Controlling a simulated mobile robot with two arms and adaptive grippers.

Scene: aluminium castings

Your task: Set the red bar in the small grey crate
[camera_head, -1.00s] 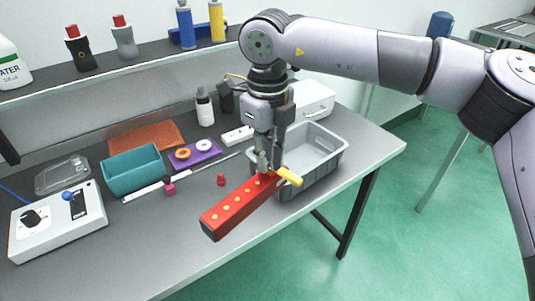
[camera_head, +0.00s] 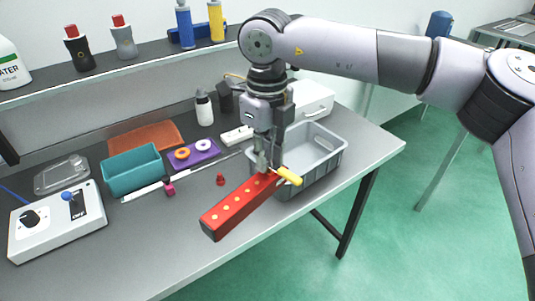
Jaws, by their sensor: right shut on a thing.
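The red bar (camera_head: 237,209) is a long red block with a row of several yellow dots on top. My right gripper (camera_head: 268,168) points down and is shut on the bar near its far right end. The bar slants toward the lower left, and its near end reaches toward the table's front edge. A yellow piece (camera_head: 289,177) shows at the gripped end. The small grey crate (camera_head: 331,165) stands just behind and right of the gripper; its inside looks empty where visible. The gripper and bar hide its left part. My left gripper is not in view.
A teal bin (camera_head: 131,176), a purple tray (camera_head: 195,160) with two rings and a control box (camera_head: 58,222) stand to the left. A small red piece (camera_head: 220,180) lies near the bar. A white box (camera_head: 312,99) is behind the crate. A shelf (camera_head: 130,65) runs along the back.

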